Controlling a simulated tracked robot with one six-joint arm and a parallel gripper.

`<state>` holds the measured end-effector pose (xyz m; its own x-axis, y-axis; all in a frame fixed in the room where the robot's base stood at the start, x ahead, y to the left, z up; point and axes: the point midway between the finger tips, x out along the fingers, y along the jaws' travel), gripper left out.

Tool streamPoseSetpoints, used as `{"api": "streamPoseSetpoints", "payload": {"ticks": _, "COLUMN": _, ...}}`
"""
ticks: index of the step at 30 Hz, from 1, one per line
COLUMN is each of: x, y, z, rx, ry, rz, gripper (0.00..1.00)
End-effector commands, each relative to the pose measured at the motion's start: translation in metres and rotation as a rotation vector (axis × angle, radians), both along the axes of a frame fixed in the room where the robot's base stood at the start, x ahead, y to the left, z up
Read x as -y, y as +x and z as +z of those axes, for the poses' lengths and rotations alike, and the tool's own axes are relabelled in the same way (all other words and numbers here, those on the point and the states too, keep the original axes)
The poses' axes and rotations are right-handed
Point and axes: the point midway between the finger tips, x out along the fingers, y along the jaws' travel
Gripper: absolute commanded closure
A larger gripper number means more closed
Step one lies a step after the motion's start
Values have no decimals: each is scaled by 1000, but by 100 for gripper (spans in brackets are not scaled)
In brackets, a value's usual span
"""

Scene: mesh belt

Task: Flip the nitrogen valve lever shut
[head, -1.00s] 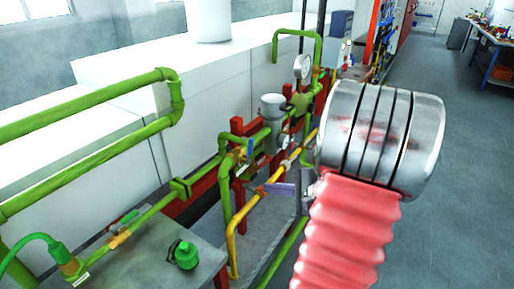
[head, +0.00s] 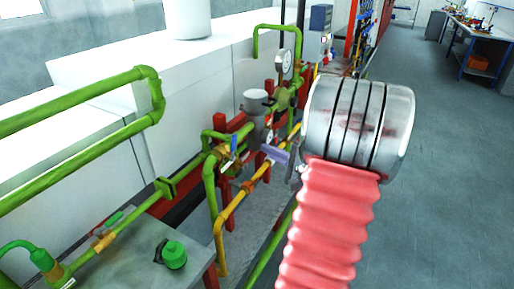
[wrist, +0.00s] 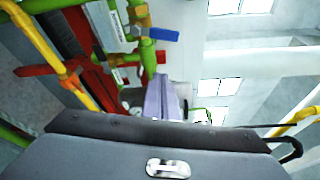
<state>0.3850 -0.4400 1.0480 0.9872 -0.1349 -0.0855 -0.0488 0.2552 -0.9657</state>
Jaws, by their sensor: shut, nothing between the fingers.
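A blue valve lever (head: 233,143) sticks up from a brass valve on the green pipe (head: 209,165), left of my gripper. In the wrist view the blue lever (wrist: 164,35) stands out sideways from the green pipe, beyond the fingertips and not touching them. A red lever (head: 107,222) lies along another green pipe at the lower left. I cannot tell from any readable label which lever is the nitrogen one. My gripper (head: 272,153) is shut and empty, its grey-purple fingers in front of the pipework. The fingers (wrist: 165,97) also show in the wrist view.
A yellow pipe (head: 238,203) runs close below my gripper. A grey-white regulator (head: 256,103) and a gauge (head: 284,60) stand behind it. The floor at right (head: 450,190) is clear.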

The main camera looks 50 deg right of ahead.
Motion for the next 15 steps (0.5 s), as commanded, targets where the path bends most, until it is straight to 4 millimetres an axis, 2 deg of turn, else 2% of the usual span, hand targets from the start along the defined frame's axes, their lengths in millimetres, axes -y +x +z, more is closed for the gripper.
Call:
{"api": "streamPoseSetpoints", "payload": {"ticks": 5, "x": 2, "y": 18, "z": -2, "rx": 0, "ry": 0, "rz": 2, "gripper": 100}}
{"api": "streamPoseSetpoints", "payload": {"ticks": 15, "x": 8, "y": 67, "z": -6, "rx": 0, "ry": 0, "rz": 3, "gripper": 100}}
